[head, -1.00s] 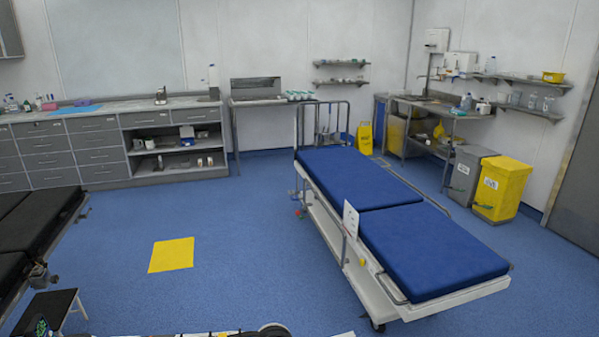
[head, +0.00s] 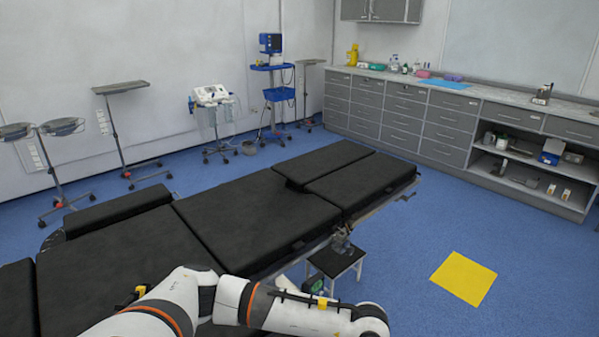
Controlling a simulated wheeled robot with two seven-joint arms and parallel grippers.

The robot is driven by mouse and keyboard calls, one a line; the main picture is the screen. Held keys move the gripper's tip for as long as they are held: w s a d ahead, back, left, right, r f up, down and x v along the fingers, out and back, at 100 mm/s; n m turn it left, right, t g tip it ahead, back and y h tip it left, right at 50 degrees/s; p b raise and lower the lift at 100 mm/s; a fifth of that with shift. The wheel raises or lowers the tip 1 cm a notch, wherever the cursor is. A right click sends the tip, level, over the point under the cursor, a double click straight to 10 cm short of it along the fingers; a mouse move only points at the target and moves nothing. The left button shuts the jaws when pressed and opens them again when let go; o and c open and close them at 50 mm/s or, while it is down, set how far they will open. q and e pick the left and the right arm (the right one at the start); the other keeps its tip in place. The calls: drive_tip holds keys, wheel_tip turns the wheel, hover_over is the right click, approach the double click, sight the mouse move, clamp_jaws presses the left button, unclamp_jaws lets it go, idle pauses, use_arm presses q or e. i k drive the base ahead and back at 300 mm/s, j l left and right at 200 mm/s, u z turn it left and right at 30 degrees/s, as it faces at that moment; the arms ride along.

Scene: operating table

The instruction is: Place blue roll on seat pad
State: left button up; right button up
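The black operating table (head: 245,215) fills the lower left and middle of the head view, with several flat black pads. I cannot tell which of them is the seat pad; one wide pad (head: 250,218) lies at the middle. A narrow raised black pad (head: 118,210) lies along the table's far left side. I see no thing that is clearly a blue roll. One of my white arms crosses the bottom of the view, in front of the table. Neither gripper shows.
A small black-topped step stool (head: 337,261) stands beside the table. A yellow square (head: 463,278) lies on the open blue floor at right. Grey drawer units (head: 405,110) line the back wall, with a flat blue item (head: 445,84) on top. Wheeled stands (head: 122,130) stand at left.

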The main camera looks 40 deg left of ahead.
sight(260, 217)
drive_tip(key=i+u, duration=0.3)
drive_tip(key=i, duration=0.2)
drive_tip(key=i+u, duration=0.35)
drive_tip(key=i, duration=0.15)
drive_tip(key=i+l+u, duration=0.3)
drive_tip(key=i, duration=0.15)
drive_tip(key=i+j+u, duration=0.1)
drive_tip(key=i+u, duration=0.15)
drive_tip(key=u, duration=0.15)
drive_tip(key=i+u, duration=0.55)
drive_tip(key=u, duration=0.2)
drive_tip(key=i+l+u, duration=0.2)
drive_tip(key=u, duration=0.15)
drive_tip(key=i, duration=0.05)
